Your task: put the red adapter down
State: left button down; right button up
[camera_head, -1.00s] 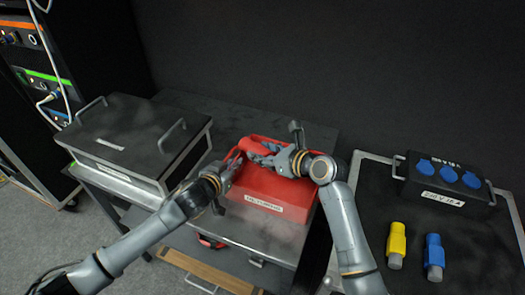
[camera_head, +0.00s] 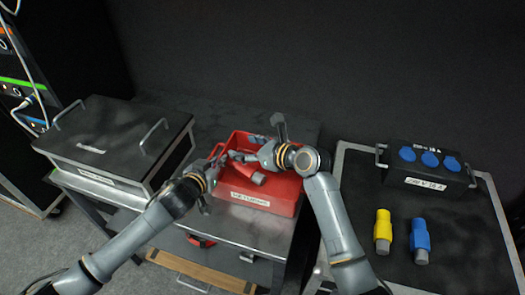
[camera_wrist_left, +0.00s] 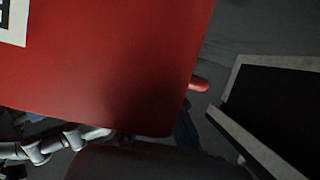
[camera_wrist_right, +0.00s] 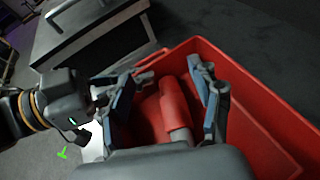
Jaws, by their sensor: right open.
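The red adapter (camera_wrist_right: 173,100), with a grey end, lies tilted inside the red bin (camera_head: 264,200). It also shows in the head view (camera_head: 252,174). My right gripper (camera_wrist_right: 168,95) is open above the bin, with one finger on each side of the adapter and gaps showing between. The bin's far inside is partly hidden by my right gripper. My left gripper (camera_head: 211,180) is at the bin's left end, close to its wall. The bin's red side fills much of the left wrist view (camera_wrist_left: 110,60); the left fingers are not clear there.
A black lidded case (camera_head: 115,140) stands left of the bin. On the right-hand table (camera_head: 465,240) are a yellow connector (camera_head: 383,228), a blue connector (camera_head: 419,240) and a black box with blue sockets (camera_head: 428,170). The grey table has bare room behind the bin.

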pick_arm(q)
jog(key=c, duration=1.4)
grip_release()
jog(key=shift+c, duration=0.2)
pick_arm(e)
jog(key=v, duration=1.2)
pick_arm(q)
jog(key=v, duration=1.2)
jog(key=shift+s, duration=0.1)
